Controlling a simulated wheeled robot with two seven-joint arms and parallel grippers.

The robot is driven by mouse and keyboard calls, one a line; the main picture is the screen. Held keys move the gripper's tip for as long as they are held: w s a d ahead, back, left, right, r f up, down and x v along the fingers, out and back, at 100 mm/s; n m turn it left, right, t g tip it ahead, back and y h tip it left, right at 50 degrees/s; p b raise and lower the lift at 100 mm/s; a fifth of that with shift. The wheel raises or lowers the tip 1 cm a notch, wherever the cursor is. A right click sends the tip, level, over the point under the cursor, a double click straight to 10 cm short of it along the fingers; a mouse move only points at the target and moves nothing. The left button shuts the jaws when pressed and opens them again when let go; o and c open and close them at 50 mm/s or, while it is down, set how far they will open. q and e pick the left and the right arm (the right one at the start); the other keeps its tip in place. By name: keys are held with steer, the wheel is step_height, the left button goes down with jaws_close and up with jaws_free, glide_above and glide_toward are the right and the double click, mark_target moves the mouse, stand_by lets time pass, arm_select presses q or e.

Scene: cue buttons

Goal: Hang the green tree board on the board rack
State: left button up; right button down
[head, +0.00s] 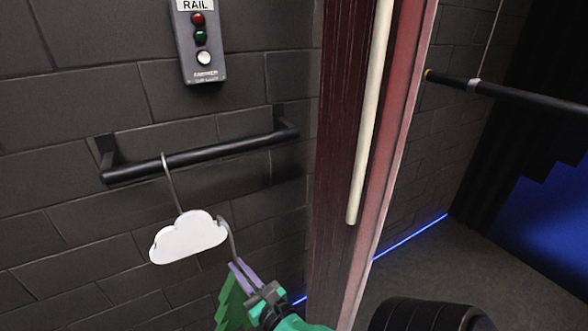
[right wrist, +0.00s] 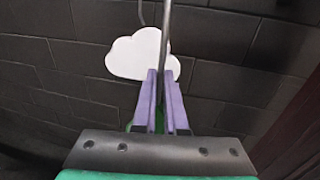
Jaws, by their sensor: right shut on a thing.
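The board rack (head: 215,153) is a black bar on the dark brick wall in the head view. A white cloud board (head: 190,238) hangs from it by a hook, left of my right gripper. My right gripper (head: 240,268) has purple fingers and is shut on the green tree board (head: 230,303), below the bar. The tree board's metal hook (head: 231,238) rises above the fingers, its top beside the cloud's right edge and below the bar. In the right wrist view the hook rod (right wrist: 165,45) stands between the fingers (right wrist: 161,75), in front of the cloud. My left gripper is out of view.
A grey button box (head: 198,45) labelled RAIL is on the wall above the bar. A reddish panel (head: 340,160) with a pale rod stands right of the rack. The bar right of the cloud's hook is bare.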

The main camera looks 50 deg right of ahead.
steer(key=s+d+r+m+h, duration=0.2)
steer(key=s+d+r+h, duration=0.2)
steer(key=d+r, duration=1.05)
steer(key=w+d+f, duration=0.2)
steer(key=w+d, duration=0.1)
steer(key=w, duration=0.4)
steer(key=w+d+f, duration=0.2)
steer(key=w+d, duration=0.1)
steer(key=w, duration=0.5)
steer(key=shift+d+f+g, duration=0.25)
steer(key=shift+d+g, duration=0.05)
stand_by(0.4)
steer(key=shift+r, duration=0.1)
